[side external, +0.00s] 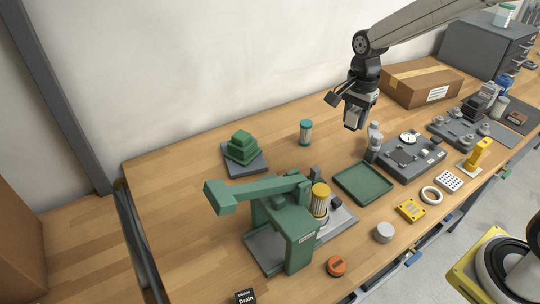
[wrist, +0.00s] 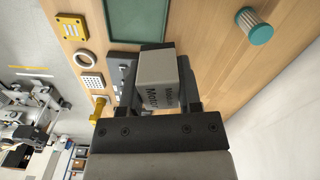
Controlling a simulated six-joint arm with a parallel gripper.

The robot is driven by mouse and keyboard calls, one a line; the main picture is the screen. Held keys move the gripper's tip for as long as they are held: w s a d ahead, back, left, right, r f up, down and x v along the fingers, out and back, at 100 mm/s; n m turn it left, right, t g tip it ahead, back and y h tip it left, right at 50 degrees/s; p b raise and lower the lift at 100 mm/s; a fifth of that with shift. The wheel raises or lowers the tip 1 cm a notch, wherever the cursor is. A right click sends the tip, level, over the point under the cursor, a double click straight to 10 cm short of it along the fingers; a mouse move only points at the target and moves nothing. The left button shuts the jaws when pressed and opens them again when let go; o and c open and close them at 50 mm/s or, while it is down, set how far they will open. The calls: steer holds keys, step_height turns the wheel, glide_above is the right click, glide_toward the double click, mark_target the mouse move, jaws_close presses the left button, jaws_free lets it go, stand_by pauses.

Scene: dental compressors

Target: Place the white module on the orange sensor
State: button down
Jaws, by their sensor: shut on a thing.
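My gripper (side external: 357,103) is shut on the white module (side external: 352,117), a pale block held well above the bench near its back. In the wrist view the module (wrist: 156,68) sits between the two fingers of my gripper (wrist: 158,88) and carries black print that seems to read "Motor". The orange sensor (side external: 336,266) is a low round orange piece lying on the bench at the front, in front of the green press. It is well below and to the left of my gripper, and it is not in the wrist view.
A green press (side external: 285,225) stands left of the orange sensor, with a yellow ribbed cylinder (side external: 320,200). A green tray (side external: 363,184), a grey disc (side external: 384,232) and a yellow plate (side external: 411,210) lie rightward. A teal-capped jar (side external: 305,132) stands behind. Bare wood surrounds the sensor.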

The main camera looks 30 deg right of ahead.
steer(key=s+a+n, duration=0.3)
steer(key=s+a, duration=0.6)
steer(key=a, duration=0.4)
steer(key=n, duration=0.3)
glide_above(338, 264)
step_height(338, 264, down, 8)
steer(key=shift+w+f, duration=0.1)
steer(key=shift+f, duration=2)
steer(key=shift+f, duration=0.1)
steer(key=shift+f, duration=1.7)
steer(key=shift+f, duration=0.1)
